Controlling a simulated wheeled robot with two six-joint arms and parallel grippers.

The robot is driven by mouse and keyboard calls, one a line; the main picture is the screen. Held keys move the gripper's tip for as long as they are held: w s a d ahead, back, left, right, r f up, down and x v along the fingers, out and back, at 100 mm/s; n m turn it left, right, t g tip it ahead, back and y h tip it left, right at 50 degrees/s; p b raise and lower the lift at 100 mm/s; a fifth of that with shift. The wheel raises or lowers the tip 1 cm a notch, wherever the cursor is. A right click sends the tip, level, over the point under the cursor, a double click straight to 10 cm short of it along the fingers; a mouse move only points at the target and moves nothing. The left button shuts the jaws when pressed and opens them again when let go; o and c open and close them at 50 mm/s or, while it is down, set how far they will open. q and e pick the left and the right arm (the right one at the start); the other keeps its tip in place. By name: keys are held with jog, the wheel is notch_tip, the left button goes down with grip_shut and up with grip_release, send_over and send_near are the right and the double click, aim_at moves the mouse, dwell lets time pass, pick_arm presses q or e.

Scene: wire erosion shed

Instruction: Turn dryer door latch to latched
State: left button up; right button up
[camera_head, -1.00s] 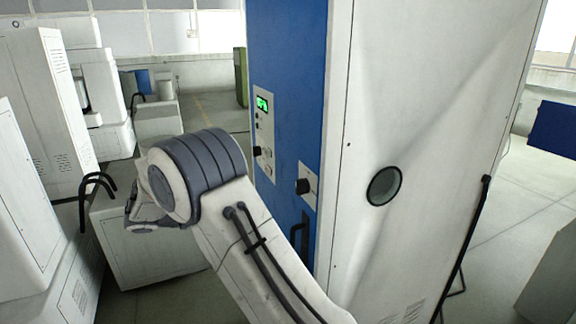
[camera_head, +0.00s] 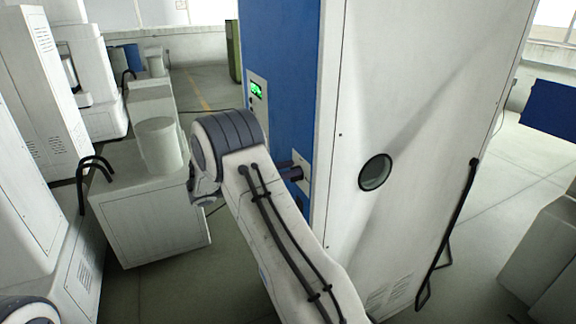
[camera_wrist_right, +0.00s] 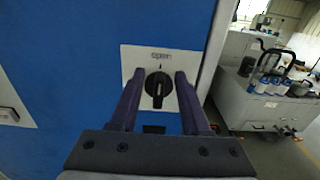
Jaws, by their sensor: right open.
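The dryer (camera_head: 281,55) is a tall cabinet with a blue front and white side. Its door latch is a black knob (camera_wrist_right: 158,92) on a white plate marked "open". In the right wrist view the knob's grip stands upright, toward that word. My right gripper (camera_wrist_right: 159,77) is open, with one dark finger on each side of the knob; I cannot tell whether they touch it. My left gripper is not in view.
A green display (camera_head: 257,90) is on the dryer front above my arm. A round dark-rimmed port (camera_head: 375,172) and a black cable (camera_head: 447,230) are on its white side. Grey-white cabinets (camera_head: 150,215) stand at the left, with open floor between them and the dryer.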

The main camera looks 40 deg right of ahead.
aim_at(303, 177)
grip_shut()
jog(key=shift+s+f, duration=0.1)
jog(key=shift+f, duration=0.1)
jog(key=m+b, duration=0.5)
jog(key=b, duration=0.2)
jog(key=s+f+m+b, duration=0.1)
jog(key=m+b, duration=0.5)
jog(key=b, duration=0.2)
jog(key=s+f+m+b, duration=0.1)
jog(key=m+b, duration=0.4)
jog(key=b, duration=0.2)
jog(key=shift+a+f+b, duration=0.2)
jog(key=shift+b, duration=0.1)
jog(key=shift+r+m+b, duration=0.2)
jog(key=shift+m+b, duration=0.85)
jog(key=shift+m, duration=0.05)
